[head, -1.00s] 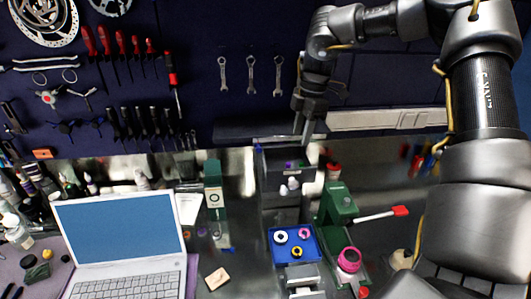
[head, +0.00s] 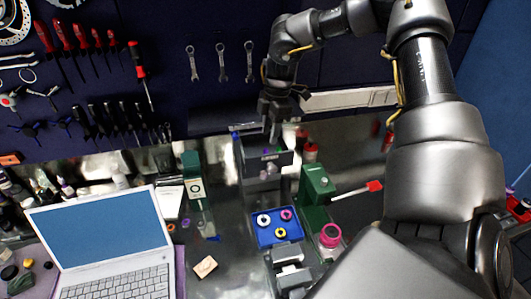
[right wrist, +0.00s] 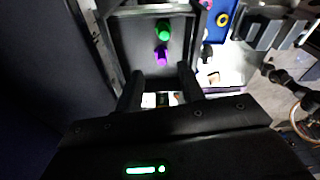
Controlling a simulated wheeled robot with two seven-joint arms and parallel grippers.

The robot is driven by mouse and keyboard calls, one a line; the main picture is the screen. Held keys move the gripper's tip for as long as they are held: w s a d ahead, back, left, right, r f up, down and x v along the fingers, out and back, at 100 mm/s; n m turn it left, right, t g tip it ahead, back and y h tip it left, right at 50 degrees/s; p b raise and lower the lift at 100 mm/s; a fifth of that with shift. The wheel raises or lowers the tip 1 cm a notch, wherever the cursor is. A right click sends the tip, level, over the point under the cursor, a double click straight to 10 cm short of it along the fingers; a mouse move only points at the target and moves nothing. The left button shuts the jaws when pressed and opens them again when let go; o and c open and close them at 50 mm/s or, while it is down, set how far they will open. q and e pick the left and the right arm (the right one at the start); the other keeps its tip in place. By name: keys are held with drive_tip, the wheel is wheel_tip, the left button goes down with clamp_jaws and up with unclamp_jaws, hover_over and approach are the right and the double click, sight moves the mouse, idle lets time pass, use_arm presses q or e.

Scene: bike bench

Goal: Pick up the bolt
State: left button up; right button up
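A green bolt-like piece (right wrist: 164,31) and a purple one (right wrist: 161,56) lie in a dark grey bin (right wrist: 137,45) in the right wrist view. Which of them is the bolt, I cannot tell. The bin (head: 256,186) also shows in the head view, at the back of the bench. My right gripper (head: 272,138) points down at the bin's back part. In the right wrist view its two fingers (right wrist: 160,88) are apart with nothing gripped, and the purple piece lies just beyond the gap between them. My left gripper is not in view.
A blue tray (head: 264,239) with small rings stands in front of the bin. A laptop (head: 110,245) is at left. Tools hang on the wall behind.

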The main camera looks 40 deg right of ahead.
sight(266, 149)
drive_tip(key=f+p, duration=0.1)
drive_tip(key=f, duration=0.1)
drive_tip(key=a+f+p, duration=0.1)
drive_tip(key=p, duration=0.1)
drive_tip(key=shift+f, duration=0.4)
drive_tip(key=shift+w+a+f, duration=0.1)
drive_tip(key=shift+f, duration=0.45)
drive_tip(key=shift+c, duration=0.8)
clamp_jaws()
